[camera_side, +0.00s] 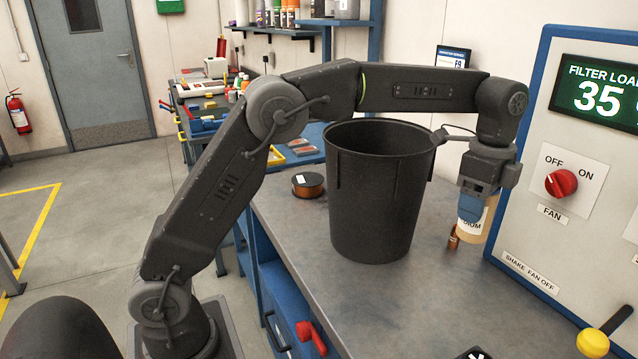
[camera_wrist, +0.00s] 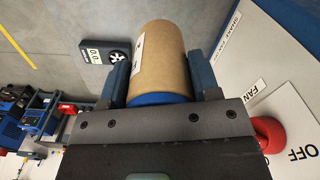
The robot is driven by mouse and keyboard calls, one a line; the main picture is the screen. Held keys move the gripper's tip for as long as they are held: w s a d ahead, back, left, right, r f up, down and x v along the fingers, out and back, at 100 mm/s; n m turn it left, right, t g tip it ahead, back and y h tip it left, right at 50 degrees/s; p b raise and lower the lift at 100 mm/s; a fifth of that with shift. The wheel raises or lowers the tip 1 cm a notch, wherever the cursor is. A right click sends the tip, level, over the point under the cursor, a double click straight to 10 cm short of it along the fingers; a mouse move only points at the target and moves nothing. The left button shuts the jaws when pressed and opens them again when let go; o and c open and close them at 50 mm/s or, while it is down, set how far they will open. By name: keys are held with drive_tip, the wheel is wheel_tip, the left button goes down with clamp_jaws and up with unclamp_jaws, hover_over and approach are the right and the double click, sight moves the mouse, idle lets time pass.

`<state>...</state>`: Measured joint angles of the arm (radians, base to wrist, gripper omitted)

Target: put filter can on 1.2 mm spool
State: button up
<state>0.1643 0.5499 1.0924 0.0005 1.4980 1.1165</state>
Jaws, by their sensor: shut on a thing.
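My gripper (camera_side: 471,207) points down at the right of the bench and is shut on a tan can with a blue end, the filter can (camera_side: 476,226). Part of its label reads "DIUM". In the wrist view the filter can (camera_wrist: 160,55) lies between both fingers of my gripper (camera_wrist: 160,72), its blue end towards the palm. A dark spool with copper-orange sides (camera_side: 308,185) and a pale label on top lies flat on the bench, left of the black bin; I cannot read its size. The spool does not show in the wrist view.
A tall black bin (camera_side: 378,200) stands between gripper and spool. A small copper-coloured piece (camera_side: 453,238) is beside the held can. The control panel (camera_side: 530,215) with a red fan knob (camera_side: 561,183) stands close right. The front bench is mostly clear.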

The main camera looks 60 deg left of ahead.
drive_tip(key=s+a+r+n, duration=0.2)
drive_tip(key=a+r+n, duration=0.3)
drive_tip(key=r, duration=0.1)
drive_tip(key=s+a+r+n, duration=0.3)
drive_tip(key=a+r+n, duration=0.2)
drive_tip(key=r, duration=0.2)
drive_tip(key=s+a+f+n, duration=0.1)
drive_tip(key=s+a+n, duration=0.15)
drive_tip(key=a, duration=1.25)
drive_tip(key=s+a+f+n, duration=0.1)
drive_tip(key=s+a+n, duration=0.15)
drive_tip(key=a, duration=1.25)
drive_tip(key=s+a+f+n, duration=0.1)
drive_tip(key=s+a+f, duration=0.9)
drive_tip(key=s+a, duration=0.2)
approach(302, 185)
drive_tip(key=shift+f, duration=1.5)
drive_tip(key=shift+f, duration=0.2)
drive_tip(key=o, duration=1)
drive_tip(key=shift+c, duration=0.2)
